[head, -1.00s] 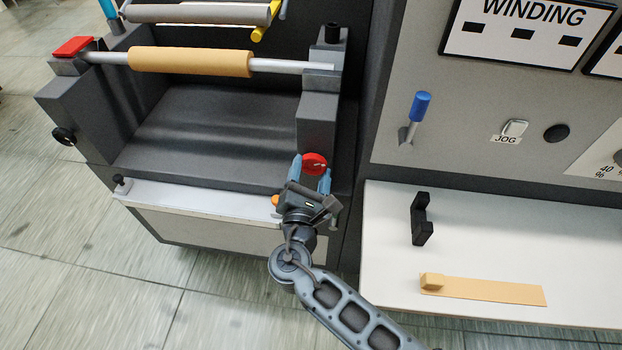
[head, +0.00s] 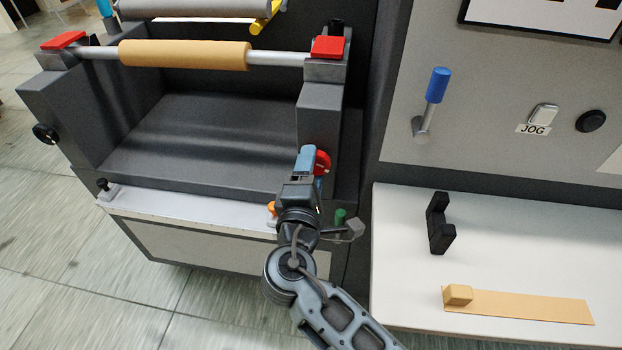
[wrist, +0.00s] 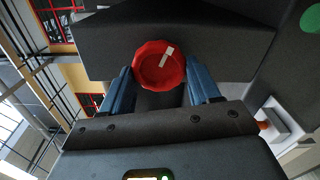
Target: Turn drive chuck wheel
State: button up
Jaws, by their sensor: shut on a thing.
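The drive chuck wheel is a red round knob (head: 323,162) on the front of the machine's right dark post. In the wrist view the wheel (wrist: 150,72) has a scalloped rim and a pale mark tilted a little right of upright. My gripper (head: 314,170) is shut on the wheel, with one blue finger on each side of it. In the wrist view my gripper (wrist: 161,86) shows both fingers beside the wheel's rim. The wheel's back is hidden.
A tan roll on a metal shaft (head: 185,54) lies above, with red blocks at its left (head: 63,40) and right (head: 328,47) ends. At right are a blue-handled lever (head: 437,85), a white shelf (head: 400,270), a black bracket (head: 438,225) and a tan strip (head: 530,305).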

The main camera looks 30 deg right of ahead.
jog(key=shift+f+m+b, duration=0.1)
jog(key=shift+m+b, duration=0.45)
jog(key=shift+m, duration=0.15)
jog(key=o, duration=1.1)
jog(key=shift+c, duration=0.2)
jog(key=shift+s+a, duration=0.1)
jog(key=v, duration=0.7)
jog(key=shift+s, duration=0.25)
jog(key=shift+a, duration=0.15)
